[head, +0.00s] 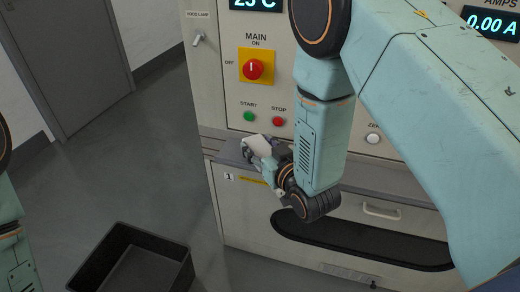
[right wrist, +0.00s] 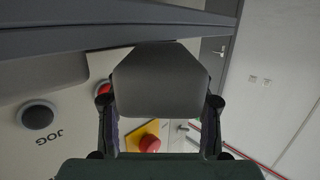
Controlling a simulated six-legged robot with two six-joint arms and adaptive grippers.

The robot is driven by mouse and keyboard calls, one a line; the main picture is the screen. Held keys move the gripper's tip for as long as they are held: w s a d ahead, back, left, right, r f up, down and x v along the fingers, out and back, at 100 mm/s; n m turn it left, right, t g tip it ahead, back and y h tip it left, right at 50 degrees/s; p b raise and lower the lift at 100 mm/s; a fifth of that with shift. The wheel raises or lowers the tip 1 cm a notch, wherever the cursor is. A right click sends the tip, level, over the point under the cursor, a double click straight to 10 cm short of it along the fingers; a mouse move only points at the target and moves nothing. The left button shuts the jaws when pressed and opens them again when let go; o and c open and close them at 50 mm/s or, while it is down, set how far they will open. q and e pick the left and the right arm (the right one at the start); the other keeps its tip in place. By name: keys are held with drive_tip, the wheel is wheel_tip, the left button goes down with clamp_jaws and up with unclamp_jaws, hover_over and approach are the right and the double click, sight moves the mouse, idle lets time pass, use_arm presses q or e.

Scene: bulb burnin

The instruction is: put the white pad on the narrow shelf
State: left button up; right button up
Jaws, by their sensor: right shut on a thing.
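The white pad (head: 257,145) is held in my right gripper (head: 262,156), in front of the cabinet below the START and STOP buttons. A dark grey bar, probably the shelf edge (right wrist: 60,42), crosses the top of the right wrist view. Only part of my left arm shows at the left edge.
The red MAIN switch (head: 253,68), green START button (head: 249,116) and red STOP button (head: 278,121) are close above the gripper. A drawer handle (head: 381,211) is below right. An open black bin (head: 135,262) stands on the floor at lower left.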

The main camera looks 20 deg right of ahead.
drive_tip(key=shift+w, duration=0.15)
drive_tip(key=shift+d+f, duration=0.1)
drive_tip(key=shift+d, duration=0.05)
drive_tip(key=shift+f, duration=0.1)
drive_tip(key=shift+f, duration=0.3)
drive_tip(key=o, duration=1.1)
drive_tip(key=shift+o, duration=0.4)
drive_tip(key=shift+r, duration=0.6)
drive_tip(key=p+v, duration=0.2)
drive_tip(key=v, duration=1)
